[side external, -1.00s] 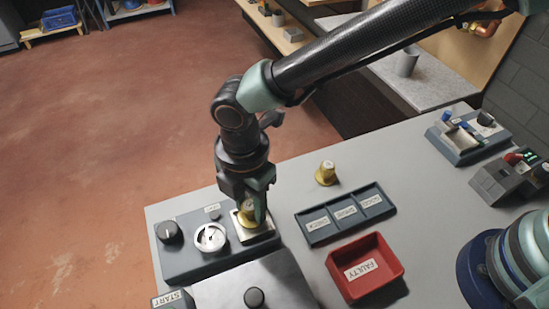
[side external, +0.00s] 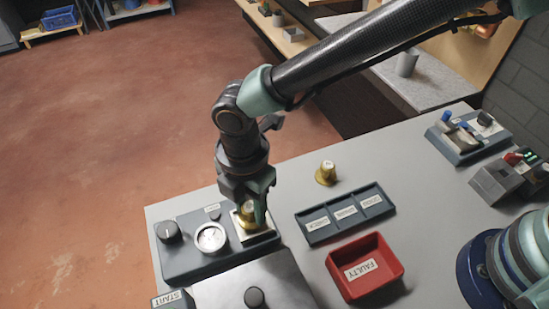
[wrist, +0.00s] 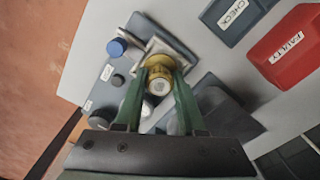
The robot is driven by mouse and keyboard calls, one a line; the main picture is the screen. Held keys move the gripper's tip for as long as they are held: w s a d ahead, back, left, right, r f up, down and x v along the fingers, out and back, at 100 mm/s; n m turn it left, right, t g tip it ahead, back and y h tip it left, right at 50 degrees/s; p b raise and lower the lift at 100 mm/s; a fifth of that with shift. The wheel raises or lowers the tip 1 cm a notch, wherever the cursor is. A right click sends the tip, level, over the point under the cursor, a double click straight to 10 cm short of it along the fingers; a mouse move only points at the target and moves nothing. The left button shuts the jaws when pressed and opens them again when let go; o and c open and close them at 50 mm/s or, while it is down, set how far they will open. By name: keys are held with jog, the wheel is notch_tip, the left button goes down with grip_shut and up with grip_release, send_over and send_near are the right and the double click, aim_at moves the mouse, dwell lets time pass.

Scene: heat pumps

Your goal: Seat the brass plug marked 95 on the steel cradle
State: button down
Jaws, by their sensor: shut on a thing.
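A brass plug (side external: 247,211) with a pale top is between the fingers of my gripper (side external: 256,205), right at the steel cradle (side external: 262,236). In the wrist view the gripper (wrist: 158,92) is shut on the brass plug (wrist: 160,66), with a finger on each side. The square steel cradle (wrist: 157,44) shows around and behind the plug. I cannot read a number on its top, and I cannot tell whether the plug rests fully on the cradle. A second brass plug (side external: 325,173) stands upright on the table, apart from the gripper.
The cradle's grey unit carries a dial (side external: 211,237) and a black knob (side external: 168,232). A three-part labelled tray (side external: 345,214) and a red FAULTY bin (side external: 364,267) lie to the right. The table between the second plug and the switch units (side external: 468,138) is clear.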

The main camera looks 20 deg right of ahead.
jog(key=shift+f, duration=0.45)
jog(key=shift+c, duration=2.1)
grip_release()
